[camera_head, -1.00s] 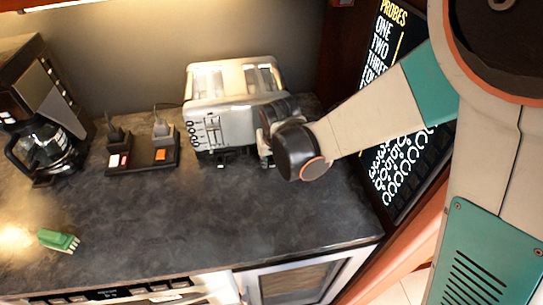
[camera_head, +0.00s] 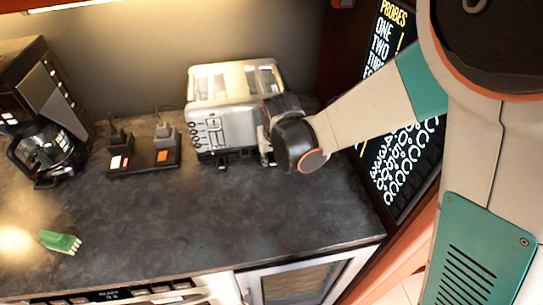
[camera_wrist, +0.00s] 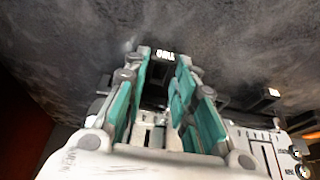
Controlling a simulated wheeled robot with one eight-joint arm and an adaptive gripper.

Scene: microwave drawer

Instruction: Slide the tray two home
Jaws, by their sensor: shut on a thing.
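A silver toaster (camera_head: 224,125) stands at the back of the dark counter, its front facing me. My gripper (camera_head: 266,153) is at the lower right of that front. In the wrist view my gripper (camera_wrist: 166,62) has its teal-padded fingers around a small dark tab (camera_wrist: 165,55) with white lettering, too blurred to read, and is shut on it. I take this tab for the handle of tray two; the tray body is hidden behind the fingers. A second dark tab (camera_head: 222,163) sticks out at the toaster's lower left, and it also shows in the wrist view (camera_wrist: 271,93).
Left of the toaster is a black socket strip (camera_head: 143,160) with two plugs, then a coffee maker (camera_head: 45,140). A green brush-like object (camera_head: 60,241) lies at the front left. A lettered dark board (camera_head: 390,150) stands at the right. The counter before the toaster is clear.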

